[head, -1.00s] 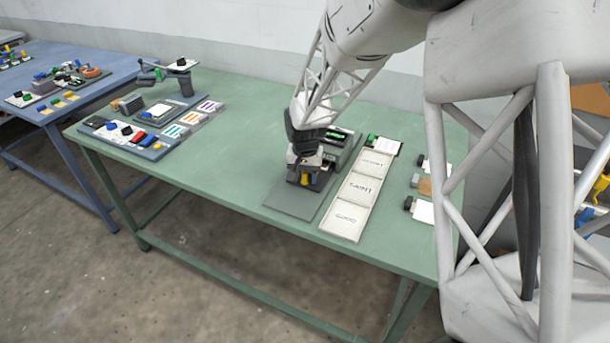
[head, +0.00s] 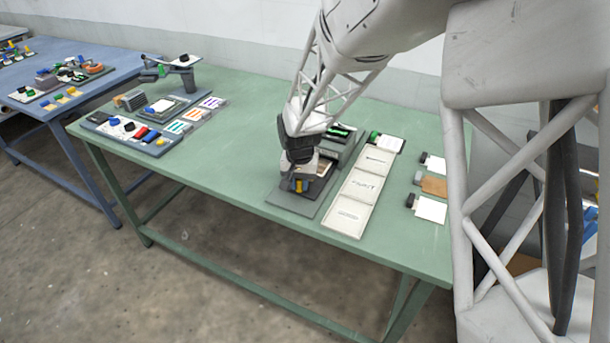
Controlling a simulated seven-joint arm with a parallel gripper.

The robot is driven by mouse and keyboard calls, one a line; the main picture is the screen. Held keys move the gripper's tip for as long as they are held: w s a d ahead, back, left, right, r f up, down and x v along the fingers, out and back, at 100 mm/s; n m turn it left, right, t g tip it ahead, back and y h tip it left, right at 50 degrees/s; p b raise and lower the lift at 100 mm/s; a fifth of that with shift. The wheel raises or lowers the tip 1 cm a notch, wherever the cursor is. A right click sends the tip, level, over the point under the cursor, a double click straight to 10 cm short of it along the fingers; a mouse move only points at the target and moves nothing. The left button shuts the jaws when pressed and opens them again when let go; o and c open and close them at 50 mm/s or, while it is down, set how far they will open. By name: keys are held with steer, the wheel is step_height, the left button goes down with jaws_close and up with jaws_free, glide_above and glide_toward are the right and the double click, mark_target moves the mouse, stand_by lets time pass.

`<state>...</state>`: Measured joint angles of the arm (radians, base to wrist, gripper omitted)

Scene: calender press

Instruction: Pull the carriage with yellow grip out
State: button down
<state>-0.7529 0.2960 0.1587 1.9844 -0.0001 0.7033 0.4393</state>
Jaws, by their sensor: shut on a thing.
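The press (head: 349,148) is a grey-green block on a dark grey base plate (head: 310,209) near the front of the green table. The carriage (head: 325,168) shows in part at its front, with a yellow grip (head: 299,186) on the carriage's near end. My gripper (head: 298,184) points down at the yellow grip and is shut on it. The gripper and wrist hide most of the carriage, so how far it stands out of the press is hard to tell.
A long white three-part tray (head: 346,221) lies right of the press. Cards with dark clips (head: 430,209) lie farther right. A board with coloured blocks (head: 132,134) is at the table's left. Bare table lies between that board and the press.

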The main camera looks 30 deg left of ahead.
mark_target(292, 203)
steer(key=shift+s, duration=2.4)
steer(key=c, duration=1)
jaws_free()
steer(key=shift+r, duration=0.1)
steer(key=shift+r, duration=3.85)
